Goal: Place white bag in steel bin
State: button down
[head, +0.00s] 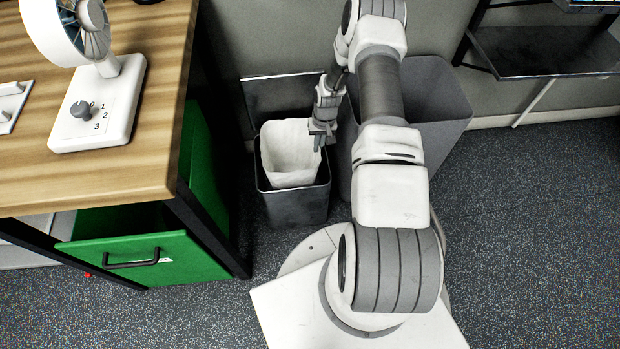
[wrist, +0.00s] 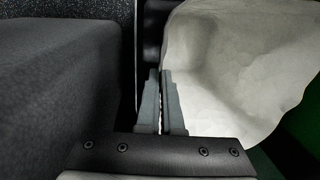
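The white bag (head: 290,152) stands open and upright inside a small dark bin (head: 296,207) with a raised lid. A larger grey bin (head: 436,105) stands to its right, partly behind my arm. I cannot tell from the surfaces which bin is steel. My gripper (head: 322,143) points down at the bag's right upper edge. In the wrist view my gripper (wrist: 161,75) has its fingers almost together, with a thin pale strip between them at the left edge of the white bag (wrist: 235,60). It looks shut on the bag's wall. The fingertips' contact is partly hidden.
A wooden desk (head: 150,130) with a fan (head: 85,60) and an open green drawer (head: 150,258) stands left of the bins. A dark shelf (head: 545,50) is at the upper right. The carpet on the right is clear. The grey bin (wrist: 60,90) is close beside the gripper.

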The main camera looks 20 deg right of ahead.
notch_tip(320, 180, down, 13)
jog(key=b, duration=0.4)
jog(key=shift+f, duration=0.2)
jog(key=c, duration=1.5)
grip_release()
jog(key=shift+f, duration=0.15)
jog(key=shift+o, duration=0.7)
